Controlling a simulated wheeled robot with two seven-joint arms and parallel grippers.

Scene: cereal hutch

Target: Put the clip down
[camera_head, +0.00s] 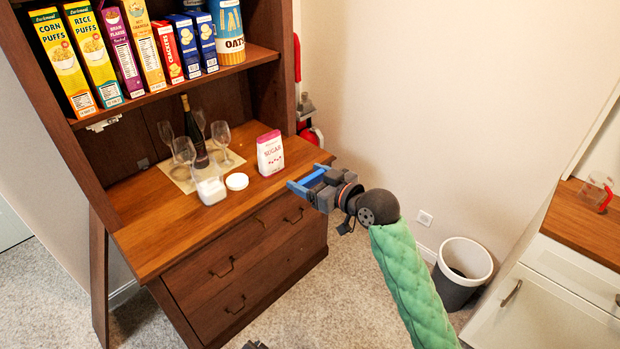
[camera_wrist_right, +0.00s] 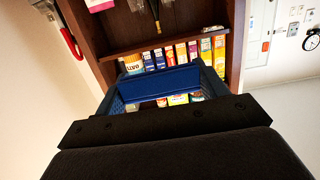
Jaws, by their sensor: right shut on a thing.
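My right gripper (camera_head: 298,184) is held out beside the right front corner of the hutch counter (camera_head: 180,232), near counter height. In the wrist view my right gripper (camera_wrist_right: 163,84) has a blue bar, which looks to be the clip (camera_wrist_right: 162,83), lying across between its blue fingers. It is shut on this clip. In the head view the clip cannot be told apart from the blue fingers. My left gripper cannot be made out; only a small dark part shows at the bottom edge of the head view.
A sugar bag (camera_head: 270,153), a white lid (camera_head: 237,181), a white-filled jar (camera_head: 210,190), glasses and a dark bottle (camera_head: 195,130) stand on the counter. Its front left part is clear. Cereal boxes (camera_head: 92,55) fill the shelf above. A bin (camera_head: 462,270) stands on the right.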

